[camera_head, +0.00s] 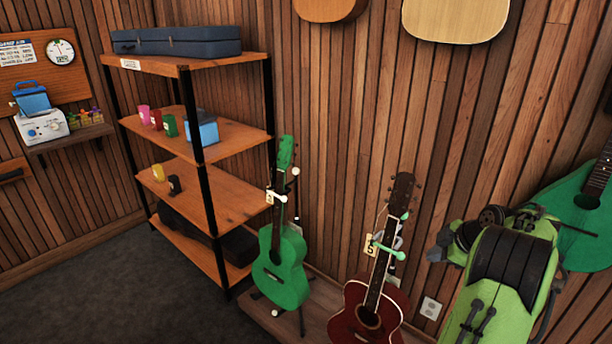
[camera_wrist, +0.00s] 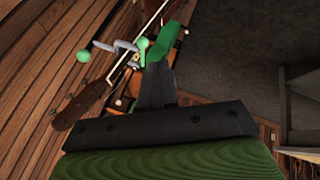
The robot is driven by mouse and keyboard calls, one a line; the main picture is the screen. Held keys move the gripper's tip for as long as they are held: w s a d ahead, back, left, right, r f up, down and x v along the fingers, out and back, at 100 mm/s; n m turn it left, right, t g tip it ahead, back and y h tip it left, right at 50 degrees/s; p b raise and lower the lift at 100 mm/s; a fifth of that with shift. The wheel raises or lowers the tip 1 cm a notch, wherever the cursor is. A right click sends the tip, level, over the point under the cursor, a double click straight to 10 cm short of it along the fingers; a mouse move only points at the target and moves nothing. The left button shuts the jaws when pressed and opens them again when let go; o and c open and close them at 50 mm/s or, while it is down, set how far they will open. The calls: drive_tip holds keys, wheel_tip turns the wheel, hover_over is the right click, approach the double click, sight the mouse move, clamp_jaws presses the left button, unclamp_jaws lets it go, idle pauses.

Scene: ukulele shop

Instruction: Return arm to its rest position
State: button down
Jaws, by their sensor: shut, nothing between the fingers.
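My gripper (camera_wrist: 156,72) shows in the wrist view with its dark fingers together and nothing between them. Behind its tip in that view are a green ukulele headstock and a grey hanger with green ball ends. My green and black arm (camera_head: 510,265) fills the lower right of the head view, folded close to the camera. My fingers cannot be made out in the head view.
A green ukulele (camera_head: 281,270) and a dark red ukulele (camera_head: 368,315) stand on a low wooden platform. Another green ukulele (camera_head: 585,215) is behind my arm at right. A wooden shelf (camera_head: 230,133) holds cups and cases. Dark floor (camera_head: 110,280) is clear at left.

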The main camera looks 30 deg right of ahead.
drive_tip(key=w+a+r+m+p, duration=0.2)
drive_tip(key=a+r, duration=0.6)
drive_tip(key=a, duration=0.4)
drive_tip(key=w+a+r+m+p, duration=0.2)
drive_tip(key=a+r+p, duration=0.1)
drive_tip(key=a+r, duration=0.65)
drive_tip(key=s+a+r+m+p, duration=0.1)
drive_tip(key=s+a, duration=0.2)
drive_tip(key=a, duration=0.3)
drive_tip(key=s+a+r+m+p, duration=0.1)
drive_tip(key=s+a+r, duration=0.1)
drive_tip(key=s+a, duration=0.35)
drive_tip(key=s+a+f+m+g+p, duration=0.1)
drive_tip(key=s+a+m+p, duration=0.1)
drive_tip(key=s+a, duration=0.5)
drive_tip(key=s+m, duration=0.1)
drive_tip(key=s, duration=0.3)
drive_tip(key=shift+a+f+p, duration=0.35)
drive_tip(key=shift+p, duration=0.05)
drive_tip(key=shift+s, duration=0.15)
